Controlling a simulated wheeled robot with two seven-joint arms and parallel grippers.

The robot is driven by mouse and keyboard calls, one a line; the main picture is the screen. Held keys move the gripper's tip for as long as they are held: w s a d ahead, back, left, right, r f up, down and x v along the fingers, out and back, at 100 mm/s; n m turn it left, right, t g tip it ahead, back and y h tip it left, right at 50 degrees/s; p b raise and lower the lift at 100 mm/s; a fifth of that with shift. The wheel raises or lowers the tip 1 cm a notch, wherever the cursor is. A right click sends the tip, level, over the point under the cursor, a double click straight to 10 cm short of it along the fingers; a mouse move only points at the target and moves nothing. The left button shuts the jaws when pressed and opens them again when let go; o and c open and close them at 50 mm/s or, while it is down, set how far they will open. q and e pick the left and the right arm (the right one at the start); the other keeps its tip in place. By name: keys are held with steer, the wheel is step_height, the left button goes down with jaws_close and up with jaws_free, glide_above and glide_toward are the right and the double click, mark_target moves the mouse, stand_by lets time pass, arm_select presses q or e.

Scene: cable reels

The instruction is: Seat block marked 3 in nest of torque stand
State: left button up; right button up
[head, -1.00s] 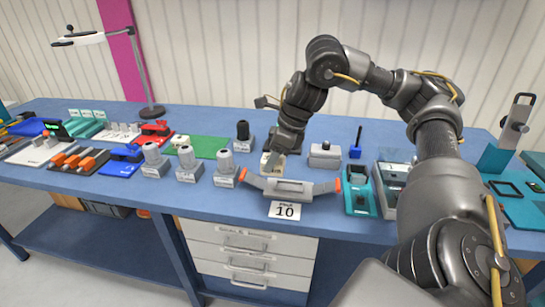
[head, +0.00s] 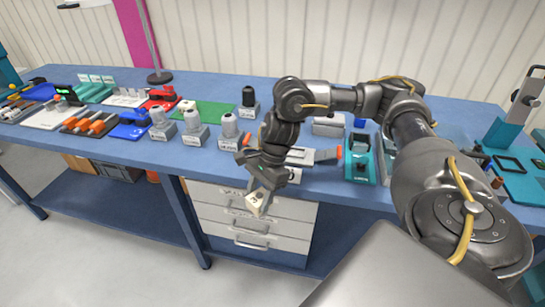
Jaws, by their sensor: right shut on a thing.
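My right gripper (head: 259,187) is shut on a small cream block (head: 257,203) with a dark mark on its face, too small to read surely as a 3. The block is tilted and hangs out in front of the bench edge, over the drawer fronts in the picture. I cannot tell for sure which fixture is the torque stand; a teal stand with a grey upright plate (head: 526,98) is at the far right. No empty nest can be made out. My left gripper is out of view.
Grey capped posts (head: 194,128) stand to the left. The blue bench (head: 215,88) is bare along the back.

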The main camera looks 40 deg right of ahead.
steer(key=s+a+f+n+g+h, duration=0.1)
steer(key=s+a+f+n+g, duration=0.1)
steer(key=a+f+n, duration=0.5)
step_height(320, 180, down, 3)
steer(key=shift+a+f+n+g, duration=0.2)
steer(key=shift+a+n+g, duration=0.2)
steer(key=shift+a, duration=0.25)
